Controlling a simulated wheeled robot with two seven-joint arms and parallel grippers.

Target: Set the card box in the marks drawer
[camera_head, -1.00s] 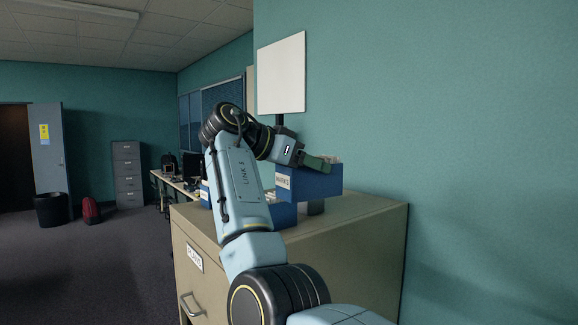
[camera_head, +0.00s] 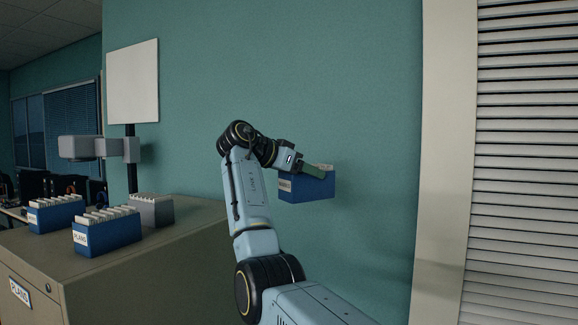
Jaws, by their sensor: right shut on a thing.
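A blue card box (camera_head: 306,189) with a white label, which read MARKS a second ago, hangs in the air in front of the teal wall. The marks drawer is not in view; the only drawer front showing is labelled PLANS (camera_head: 20,292). My left gripper is not in view.
A beige cabinet (camera_head: 150,275) stands at the left. On it are a blue box labelled PLANS (camera_head: 107,232), another blue box (camera_head: 56,213), a grey box (camera_head: 152,210) and a post with a white panel (camera_head: 133,82). A slatted blind or shutter (camera_head: 530,160) is at the right.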

